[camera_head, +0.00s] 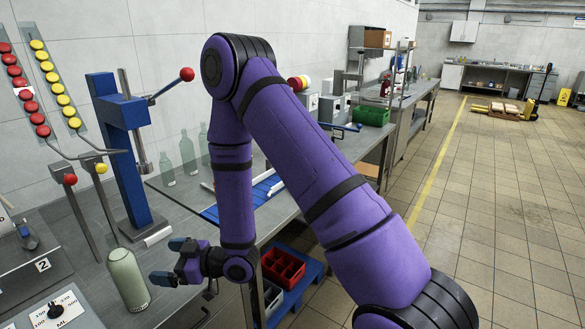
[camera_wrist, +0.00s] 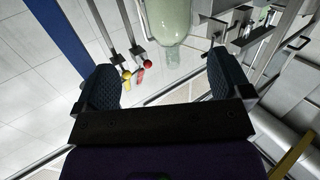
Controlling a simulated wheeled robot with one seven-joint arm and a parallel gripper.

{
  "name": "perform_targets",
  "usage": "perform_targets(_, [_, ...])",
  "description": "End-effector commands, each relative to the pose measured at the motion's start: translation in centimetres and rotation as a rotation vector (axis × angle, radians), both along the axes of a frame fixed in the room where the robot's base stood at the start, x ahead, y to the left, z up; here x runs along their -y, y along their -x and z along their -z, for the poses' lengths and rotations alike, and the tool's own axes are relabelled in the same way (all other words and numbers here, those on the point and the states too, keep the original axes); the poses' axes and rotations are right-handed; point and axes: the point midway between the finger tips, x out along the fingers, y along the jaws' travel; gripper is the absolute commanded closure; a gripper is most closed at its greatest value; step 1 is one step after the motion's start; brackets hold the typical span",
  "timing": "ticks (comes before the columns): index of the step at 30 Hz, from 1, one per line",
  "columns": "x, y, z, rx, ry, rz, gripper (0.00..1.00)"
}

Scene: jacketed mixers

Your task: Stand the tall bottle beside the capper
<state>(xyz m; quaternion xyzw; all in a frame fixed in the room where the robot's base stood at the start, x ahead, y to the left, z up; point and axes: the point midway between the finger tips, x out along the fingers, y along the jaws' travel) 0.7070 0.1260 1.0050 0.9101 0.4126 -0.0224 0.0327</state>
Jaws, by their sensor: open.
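A large pale green bottle (camera_head: 128,281) stands on the grey bench at the lower left in the head view, in front of the blue capper (camera_head: 128,150). The capper has a lever with a red knob. The bottle also shows at the top of the wrist view (camera_wrist: 168,20), beyond the fingertips. My gripper (camera_head: 168,261) is open and empty, just right of the bottle and apart from it. In the wrist view my gripper (camera_wrist: 163,82) has its two dark fingers spread wide. Several greenish bottles, one of them here (camera_head: 188,156), stand farther back by the wall.
A machine with a dial (camera_head: 58,308) and a number 2 plate is at the lower left. Posts with red and yellow knobs (camera_head: 101,168) stand left of the capper. A blue-edged rack (camera_head: 262,190) lies behind my arm.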

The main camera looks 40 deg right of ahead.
Motion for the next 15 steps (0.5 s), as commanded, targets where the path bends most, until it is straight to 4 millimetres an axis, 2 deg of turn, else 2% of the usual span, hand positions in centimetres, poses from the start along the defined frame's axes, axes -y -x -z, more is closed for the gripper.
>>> perform_targets(1, [0.4, -0.6, -1.2, 0.002, 0.041, 0.011, 0.04])
perform_targets(7, [2.8, -2.7, -5.3, -0.05, 0.232, 0.096, 0.04])
perform_targets(15, [7.4, -3.2, -11.7, -0.156, 0.428, 0.265, 0.04])
